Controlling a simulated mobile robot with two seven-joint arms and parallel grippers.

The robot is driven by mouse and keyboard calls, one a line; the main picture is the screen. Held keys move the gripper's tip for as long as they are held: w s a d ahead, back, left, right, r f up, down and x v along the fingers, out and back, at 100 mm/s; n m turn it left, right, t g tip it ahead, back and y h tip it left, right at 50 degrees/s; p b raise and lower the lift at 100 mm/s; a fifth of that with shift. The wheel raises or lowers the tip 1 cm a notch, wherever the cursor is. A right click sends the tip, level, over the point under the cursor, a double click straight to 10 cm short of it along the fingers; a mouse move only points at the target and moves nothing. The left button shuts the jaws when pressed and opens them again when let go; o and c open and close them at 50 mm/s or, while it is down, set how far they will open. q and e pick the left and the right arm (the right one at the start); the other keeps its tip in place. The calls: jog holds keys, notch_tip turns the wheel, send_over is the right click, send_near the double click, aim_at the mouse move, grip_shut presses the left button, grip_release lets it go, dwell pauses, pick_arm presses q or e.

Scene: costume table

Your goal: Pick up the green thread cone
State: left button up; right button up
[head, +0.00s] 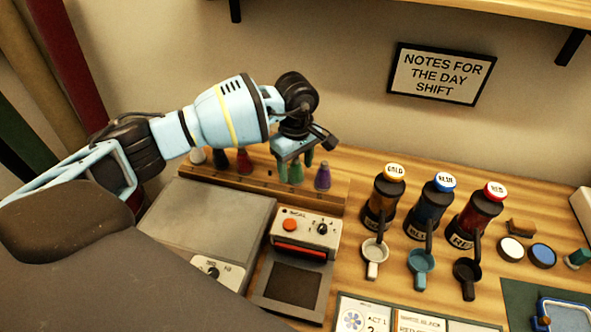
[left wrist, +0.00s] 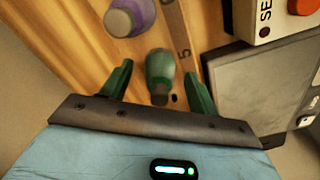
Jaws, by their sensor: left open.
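The green thread cone (head: 296,173) stands on the wooden rack (head: 258,181) at the back of the table, partly hidden by my left gripper. In the left wrist view the green cone (left wrist: 159,70) sits between the two green fingers. My left gripper (head: 296,168) is open, with one finger on each side of the cone; in the left wrist view (left wrist: 158,78) a gap shows on both sides. The purple cone (head: 322,177) stands just right of it and also shows in the left wrist view (left wrist: 129,17). My right gripper is not in view.
A red cone (head: 243,161), a dark blue cone (head: 220,159) and a pale cone (head: 197,156) stand left on the rack. A control box (head: 307,228) and a grey scale-like device (head: 205,230) lie in front. Labelled bottles (head: 383,198) stand at right.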

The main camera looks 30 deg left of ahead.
pick_arm(q)
jog(key=c, duration=1.1)
jog(key=shift+o, duration=0.2)
jog(key=shift+r, duration=0.1)
notch_tip(320, 180, up, 10)
jog(key=shift+s+f, duration=0.1)
